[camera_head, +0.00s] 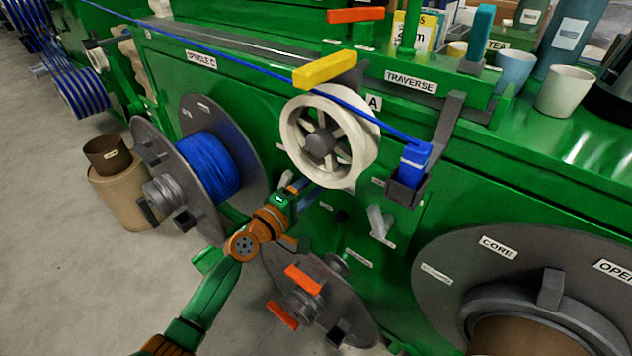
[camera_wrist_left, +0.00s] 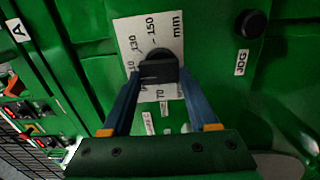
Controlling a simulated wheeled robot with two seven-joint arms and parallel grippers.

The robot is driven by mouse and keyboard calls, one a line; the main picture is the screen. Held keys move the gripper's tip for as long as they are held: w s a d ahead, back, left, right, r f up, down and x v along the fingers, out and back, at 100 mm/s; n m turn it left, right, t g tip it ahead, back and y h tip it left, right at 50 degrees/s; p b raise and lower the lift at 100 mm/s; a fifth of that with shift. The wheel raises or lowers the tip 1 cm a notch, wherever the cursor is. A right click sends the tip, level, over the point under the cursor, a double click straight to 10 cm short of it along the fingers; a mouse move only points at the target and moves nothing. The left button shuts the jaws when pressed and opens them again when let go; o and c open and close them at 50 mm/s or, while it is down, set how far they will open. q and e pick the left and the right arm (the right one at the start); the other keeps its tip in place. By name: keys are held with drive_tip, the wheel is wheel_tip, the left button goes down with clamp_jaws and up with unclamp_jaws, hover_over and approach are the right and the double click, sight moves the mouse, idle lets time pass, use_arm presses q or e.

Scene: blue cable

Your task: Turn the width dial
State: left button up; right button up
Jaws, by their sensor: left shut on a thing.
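The width dial (camera_wrist_left: 158,69) is a dark knob on a pale scale plate (camera_wrist_left: 168,27) marked in mm, with 130 and 150 readable near its top. In the left wrist view the blue fingers of my left gripper (camera_wrist_left: 160,77) stand on either side of the knob and are shut on it. In the head view my left gripper (camera_head: 305,192) reaches the green panel just below the white spoked wheel (camera_head: 330,138); the dial itself cannot be made out there. My right gripper is not in view.
A black button (camera_wrist_left: 252,24) labelled JOG is right of the dial. A blue cable spool (camera_head: 208,165) is left of my wrist, and a grey reel with orange handles (camera_head: 325,305) lies below it. A large CORE disc (camera_head: 440,260) is at right.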

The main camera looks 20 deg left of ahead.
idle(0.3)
use_arm(q)
drive_tip(key=o, duration=1.4)
drive_tip(key=shift+s, duration=0.1)
drive_tip(key=v, duration=0.7)
